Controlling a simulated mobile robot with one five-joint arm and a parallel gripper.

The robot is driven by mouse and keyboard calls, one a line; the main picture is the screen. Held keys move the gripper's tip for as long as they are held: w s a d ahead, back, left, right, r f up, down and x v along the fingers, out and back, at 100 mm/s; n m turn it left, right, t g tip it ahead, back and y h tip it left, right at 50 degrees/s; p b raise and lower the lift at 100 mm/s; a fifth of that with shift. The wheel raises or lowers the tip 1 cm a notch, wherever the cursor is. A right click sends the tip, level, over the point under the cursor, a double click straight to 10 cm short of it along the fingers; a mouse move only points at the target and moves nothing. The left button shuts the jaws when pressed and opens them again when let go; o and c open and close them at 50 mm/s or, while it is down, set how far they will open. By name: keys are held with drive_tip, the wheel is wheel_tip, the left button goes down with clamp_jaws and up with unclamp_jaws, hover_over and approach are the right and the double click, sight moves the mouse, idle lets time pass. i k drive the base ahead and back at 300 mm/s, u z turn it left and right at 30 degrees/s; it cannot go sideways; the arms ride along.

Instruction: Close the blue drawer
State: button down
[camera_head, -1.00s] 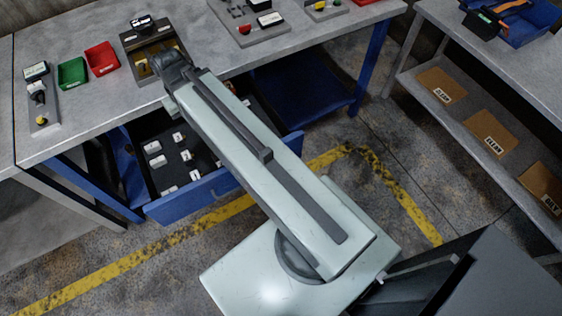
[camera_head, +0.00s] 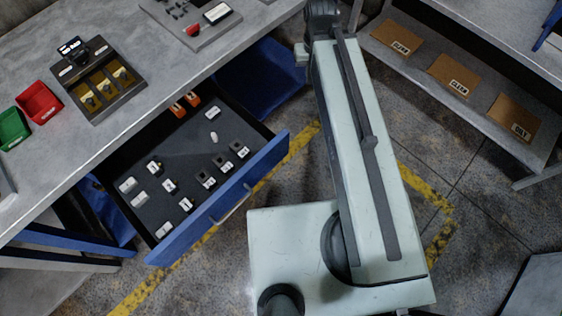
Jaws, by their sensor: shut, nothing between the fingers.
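The blue drawer (camera_head: 190,222) stands pulled well out from under the grey workbench (camera_head: 190,75), at the centre left. Its dark inner tray shows, with small white and grey pieces and orange items (camera_head: 184,106) at the back. A metal handle (camera_head: 236,204) is on its blue front. My arm reaches up the picture to the right of the drawer, apart from it in the picture. My gripper is hidden beyond the far end of the arm, so its fingers do not show.
On the bench are a dark tray with yellow slots (camera_head: 104,86), a red bin (camera_head: 39,102) and a green bin (camera_head: 12,128). A shelf with brown cards (camera_head: 455,76) stands at the right.

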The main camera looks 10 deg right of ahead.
sight(185, 146)
drive_tip(key=z, duration=0.05)
drive_tip(key=k, duration=1.05)
drive_tip(key=u, duration=2.1)
